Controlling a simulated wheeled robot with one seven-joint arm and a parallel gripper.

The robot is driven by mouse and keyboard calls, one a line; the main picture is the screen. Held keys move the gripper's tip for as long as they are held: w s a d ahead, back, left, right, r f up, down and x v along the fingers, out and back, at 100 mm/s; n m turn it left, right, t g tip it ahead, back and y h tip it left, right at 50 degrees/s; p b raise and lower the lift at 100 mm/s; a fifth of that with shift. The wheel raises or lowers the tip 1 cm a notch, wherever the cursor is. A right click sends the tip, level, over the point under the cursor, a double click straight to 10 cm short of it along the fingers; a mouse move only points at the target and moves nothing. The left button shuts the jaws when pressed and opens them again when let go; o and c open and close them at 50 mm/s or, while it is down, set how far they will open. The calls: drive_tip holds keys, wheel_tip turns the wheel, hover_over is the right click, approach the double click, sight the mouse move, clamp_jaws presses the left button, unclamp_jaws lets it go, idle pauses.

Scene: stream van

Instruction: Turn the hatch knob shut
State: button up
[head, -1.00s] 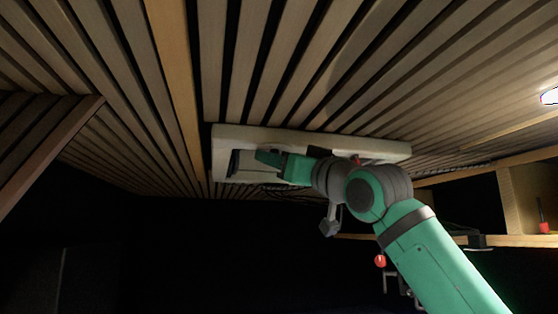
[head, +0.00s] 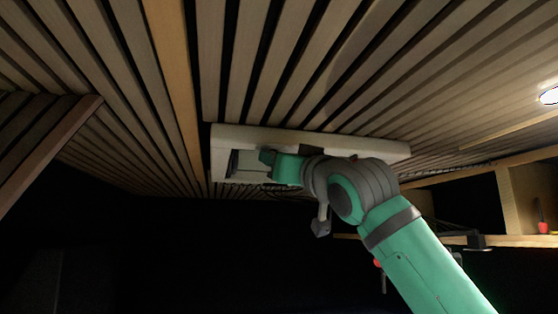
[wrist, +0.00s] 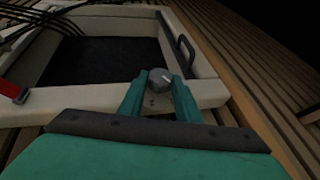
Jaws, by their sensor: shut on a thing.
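The hatch knob (wrist: 159,76) is a small round grey knob with a pale pointer line, on a corner of the cream hatch frame (wrist: 207,92) in the wrist view. My gripper (wrist: 160,84) has its two green fingers on either side of the knob and is shut on it. In the head view the hatch frame (head: 232,134) is set in the slatted ceiling, and my gripper (head: 268,158) is up against it. The knob is hidden there by my arm.
A dark handle (wrist: 186,52) is on the frame near the knob. Black cables (wrist: 50,17) and a red part (wrist: 12,90) lie at the left of the wrist view. A wooden shelf (head: 520,240) is at the right. The space below the hatch looks dark and open.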

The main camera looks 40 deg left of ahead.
drive_tip(key=m+t+h, duration=0.1)
drive_tip(key=t+h, duration=0.1)
drive_tip(key=m+t+h, duration=0.2)
drive_tip(key=t, duration=0.1)
drive_tip(key=s+a+m+t+h, duration=0.1)
drive_tip(key=m+t+h, duration=0.1)
drive_tip(key=h, duration=0.1)
drive_tip(key=shift+t, duration=0.4)
drive_tip(key=shift+a+m+t+h, duration=0.1)
drive_tip(key=shift+m+t+h, duration=0.75)
drive_tip(key=shift+h, duration=0.7)
drive_tip(key=shift+a+m+t+h, duration=0.1)
drive_tip(key=shift+m+t+h, duration=0.45)
drive_tip(key=shift+m+h, duration=0.7)
drive_tip(key=shift+m+t+h, duration=0.7)
drive_tip(key=shift+h, duration=1.1)
drive_tip(key=shift+w+f, duration=0.1)
drive_tip(key=o, duration=1.1)
drive_tip(key=shift+w, duration=0.1)
drive_tip(key=shift+c, duration=0.2)
drive_tip(key=v, duration=1.1)
drive_tip(key=shift+a, duration=0.15)
